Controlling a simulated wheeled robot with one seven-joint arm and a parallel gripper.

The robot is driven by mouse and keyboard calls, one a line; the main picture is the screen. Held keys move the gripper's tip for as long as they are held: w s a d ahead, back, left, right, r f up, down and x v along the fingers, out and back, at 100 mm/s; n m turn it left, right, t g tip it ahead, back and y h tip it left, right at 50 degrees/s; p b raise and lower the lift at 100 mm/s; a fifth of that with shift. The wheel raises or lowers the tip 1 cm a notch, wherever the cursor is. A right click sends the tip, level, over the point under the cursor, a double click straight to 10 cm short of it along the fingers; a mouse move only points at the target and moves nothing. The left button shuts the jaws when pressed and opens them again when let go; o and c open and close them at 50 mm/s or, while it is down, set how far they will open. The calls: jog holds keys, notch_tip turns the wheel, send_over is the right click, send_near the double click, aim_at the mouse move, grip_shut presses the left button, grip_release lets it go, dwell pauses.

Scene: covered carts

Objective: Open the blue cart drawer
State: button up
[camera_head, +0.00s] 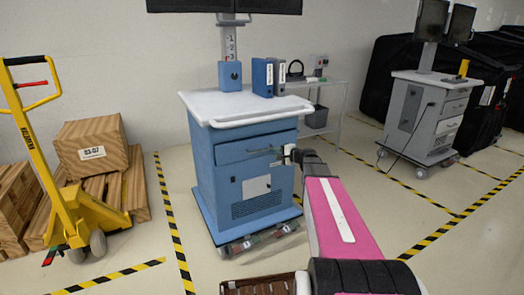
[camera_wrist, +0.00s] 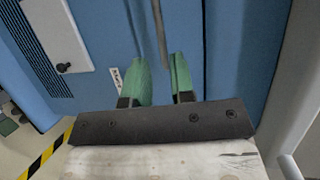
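The blue cart (camera_head: 228,185) stands in the middle of the head view, with its blue drawer (camera_head: 232,151) just under the white worktop. The drawer looks shut or nearly so; I cannot tell exactly. Its grey bar handle (camera_wrist: 160,35) shows in the wrist view. My gripper (camera_wrist: 160,70) has two green fingers set apart, with the end of the bar between their tips. I see gaps beside the bar, so the fingers look open and not clamped on it. In the head view my gripper (camera_head: 287,155) is at the right end of the drawer front, partly hidden by my arm.
A yellow pallet jack (camera_head: 45,150) and wooden crate (camera_head: 92,147) stand left. A grey cart (camera_head: 425,115) stands back right. Striped floor tape (camera_head: 172,225) runs along open floor.

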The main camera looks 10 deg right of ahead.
jog(key=x, duration=0.9)
jog(key=shift+w+a, duration=0.25)
jog(key=shift+w, duration=0.05)
jog(key=shift+f, duration=0.1)
grip_shut()
